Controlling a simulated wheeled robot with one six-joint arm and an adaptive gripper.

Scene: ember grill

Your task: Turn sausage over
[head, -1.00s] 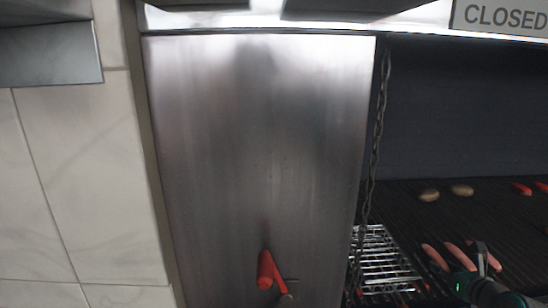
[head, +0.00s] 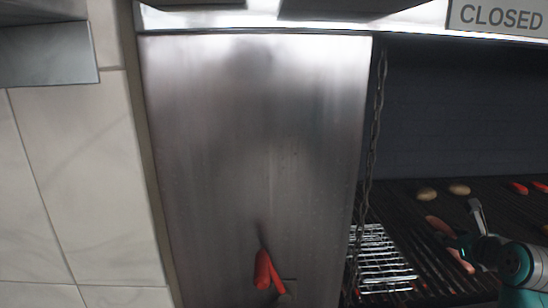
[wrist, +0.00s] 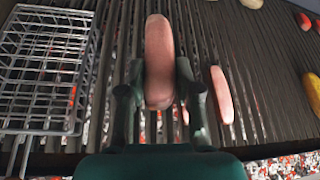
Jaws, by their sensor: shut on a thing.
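My gripper (wrist: 155,85) is shut on a pinkish-brown sausage (wrist: 159,50), one finger on each side near its lower end. The held sausage points away from me above the grill bars; I cannot tell whether it touches them. A second sausage (wrist: 221,95) lies on the grate to the right of my gripper. A small part of another one shows by the right finger, mostly hidden. In the head view my gripper (head: 462,242) is at the lower right, with one sausage (head: 438,226) at its upper left and another (head: 461,261) below it, partly covered by my arm.
A wire grill basket (wrist: 45,70) lies left of my gripper. Two potatoes (head: 426,194) and red pieces (head: 520,188) lie farther back. A yellow piece (wrist: 313,92) is at the right. A chain (head: 374,130) hangs beside the steel panel (head: 250,150). Embers glow under the bars.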

